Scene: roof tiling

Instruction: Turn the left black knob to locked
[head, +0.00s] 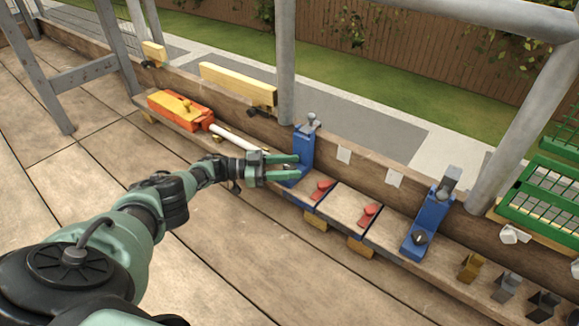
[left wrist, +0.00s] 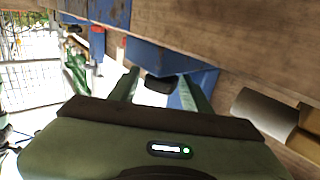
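The left blue bracket (head: 304,148) stands upright on the plank, with a grey metal piece at its top. Its black knob (left wrist: 160,84) shows in the left wrist view, between my left fingers; in the head view my gripper hides it. My left gripper (head: 297,167) is at the foot of this bracket, fingers spread to either side of the knob (left wrist: 158,88). A small gap seems to remain between fingers and knob. My right gripper is out of view.
Two red knobs (head: 322,188) (head: 369,213) sit on the plank between the brackets. An orange-and-yellow tool (head: 180,107) and a white tube (head: 236,139) lie to the left. Grey posts (head: 286,70) rise behind. Several small clips (head: 506,286) and green racks (head: 545,195) are at right.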

